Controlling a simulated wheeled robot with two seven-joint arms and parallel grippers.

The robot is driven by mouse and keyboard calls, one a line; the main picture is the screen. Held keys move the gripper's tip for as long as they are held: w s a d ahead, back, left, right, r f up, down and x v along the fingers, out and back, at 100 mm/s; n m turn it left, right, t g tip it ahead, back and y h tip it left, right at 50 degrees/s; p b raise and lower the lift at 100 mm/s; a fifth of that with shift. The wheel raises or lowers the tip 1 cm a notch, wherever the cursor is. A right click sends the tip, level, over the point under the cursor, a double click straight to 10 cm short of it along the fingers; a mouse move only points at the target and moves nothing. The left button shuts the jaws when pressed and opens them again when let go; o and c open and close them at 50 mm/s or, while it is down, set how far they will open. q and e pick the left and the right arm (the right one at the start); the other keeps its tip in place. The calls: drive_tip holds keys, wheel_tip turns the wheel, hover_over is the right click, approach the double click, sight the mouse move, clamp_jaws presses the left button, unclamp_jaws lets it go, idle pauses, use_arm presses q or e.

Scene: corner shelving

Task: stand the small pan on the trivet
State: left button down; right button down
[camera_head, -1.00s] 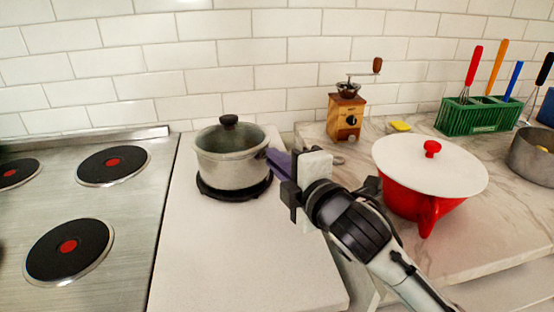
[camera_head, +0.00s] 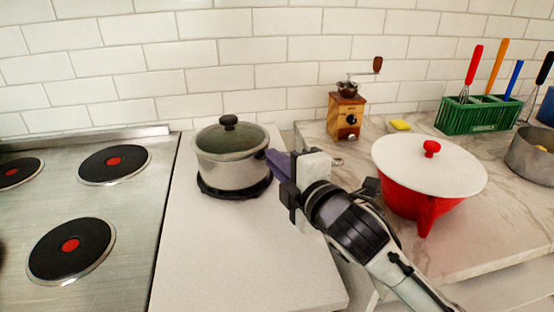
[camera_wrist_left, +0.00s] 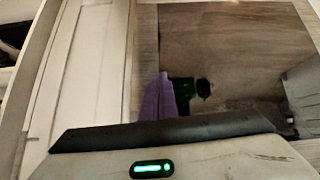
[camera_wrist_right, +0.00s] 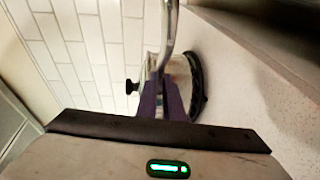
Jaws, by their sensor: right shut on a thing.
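The small pan (camera_head: 232,170) is grey metal with a lid and a black knob. It stands upright over the round black trivet (camera_head: 207,190) on the white counter, and its base looks to touch the trivet. My right gripper (camera_head: 279,163), with purple fingers, is at the pan's right side, shut on its handle. The right wrist view shows the metal handle (camera_wrist_right: 169,30) running between the fingers, with the pan (camera_wrist_right: 180,78) and the trivet's dark edge (camera_wrist_right: 197,88) beyond. My left gripper (camera_wrist_left: 163,97) shows only in its own wrist view, its purple fingers together and empty.
A hob (camera_head: 130,225) with several black plates lies left. Right of my arm, on marble, are a red pot (camera_head: 405,190) with white lid, a wooden grinder (camera_head: 345,118), a yellow sponge (camera_head: 400,125) and a green utensil rack (camera_head: 480,117). The white counter (camera_head: 230,260) in front is clear.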

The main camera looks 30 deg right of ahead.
drive_tip(key=shift+r, duration=0.2)
drive_tip(key=c, duration=1.8)
unclamp_jaws()
drive_tip(key=shift+f, duration=0.4)
drive_tip(key=shift+s+a+r+p, duration=0.1)
drive_tip(key=shift+s+r+p, duration=0.25)
drive_tip(key=shift+s+p, duration=1.2)
drive_tip(key=shift+s+d+r+p, duration=0.1)
drive_tip(key=shift+s+r+p, duration=0.2)
drive_tip(key=shift+s+p, duration=1.2)
drive_tip(key=shift+s+a+r+p, duration=0.1)
drive_tip(key=shift+s+r+p, duration=0.25)
drive_tip(key=shift+s+p, duration=1.2)
drive_tip(key=shift+s+b, duration=0.65)
